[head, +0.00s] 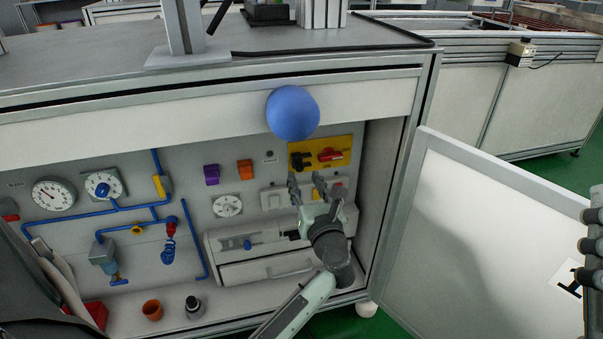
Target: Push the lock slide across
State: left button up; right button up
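A long grey housing on the cabinet's back panel carries a small blue knob (247,244) on a bar, which looks like the lock slide. A black piece sits at the bar's right end, beside my gripper. My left gripper (307,187) is in front of the panel's right part, fingers pointing up and spread apart with nothing between them. Its fingertips show just below the yellow switch plate (341,143), which has a black and a red handle. My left wrist hides the housing's right end. I cannot tell whether the gripper touches anything.
A blue ball (293,113) shows in front of the upper cabinet edge. A white door (470,235) stands open at the right. Blue pipes, gauges and a drawer (268,272) are in the cabinet. An orange cup (152,310) and a dark fitting (194,307) stand on its floor.

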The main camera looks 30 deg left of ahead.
aim_at(301, 169)
pick_arm(q)
jog(key=shift+x, duration=1.85)
grip_shut()
jog(key=shift+d, duration=0.15)
